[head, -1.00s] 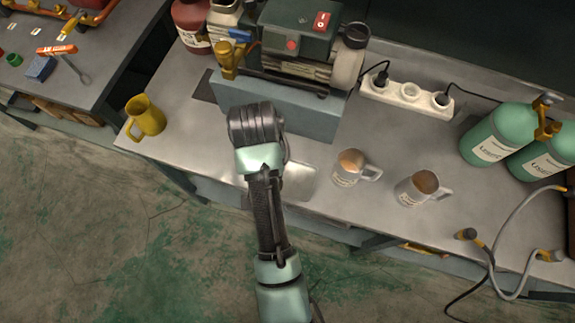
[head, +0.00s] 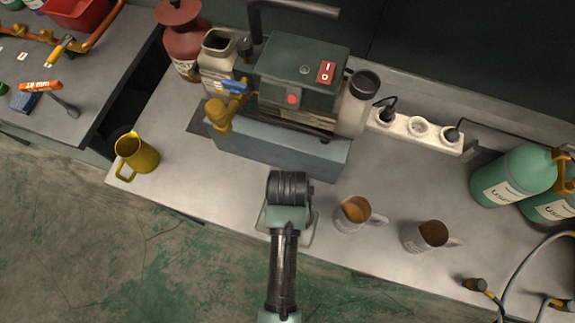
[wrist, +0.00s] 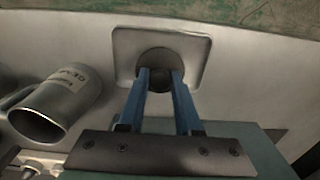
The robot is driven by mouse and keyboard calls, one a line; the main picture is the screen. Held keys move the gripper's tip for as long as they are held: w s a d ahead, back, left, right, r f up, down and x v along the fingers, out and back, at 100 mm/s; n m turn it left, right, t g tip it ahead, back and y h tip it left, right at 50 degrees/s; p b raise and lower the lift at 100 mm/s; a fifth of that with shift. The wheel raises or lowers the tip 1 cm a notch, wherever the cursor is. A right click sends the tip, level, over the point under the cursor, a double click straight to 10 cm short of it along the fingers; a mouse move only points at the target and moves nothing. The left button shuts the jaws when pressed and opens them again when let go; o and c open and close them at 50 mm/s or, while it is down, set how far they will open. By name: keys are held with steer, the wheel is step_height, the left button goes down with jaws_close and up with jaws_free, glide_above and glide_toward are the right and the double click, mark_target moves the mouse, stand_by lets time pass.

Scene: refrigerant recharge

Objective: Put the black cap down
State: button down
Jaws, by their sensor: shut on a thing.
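My gripper (wrist: 159,74) points down in the wrist view, its two blue fingers shut on the small black cap (wrist: 159,80). The cap is over a square metal tray (wrist: 192,45). A dark round patch surrounds the cap's far side; I cannot tell whether it is part of the cap or a shadow, nor whether the cap touches the tray. In the head view my wrist hides the fingers and the cap, and only edges of the tray (head: 309,238) show beside my arm.
Two filled mugs, one near (head: 352,214) and one farther right (head: 424,237), stand right of the tray. A pump (head: 300,75) on a blue-grey block stands behind. A yellow jug (head: 138,155) stands left, with clear bench between.

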steer(key=shift+f, duration=1.9)
steer(key=shift+f, duration=0.15)
steer(key=c, duration=0.6)
jaws_free()
step_height(320, 180, up, 11)
steer(key=shift+r, duration=0.7)
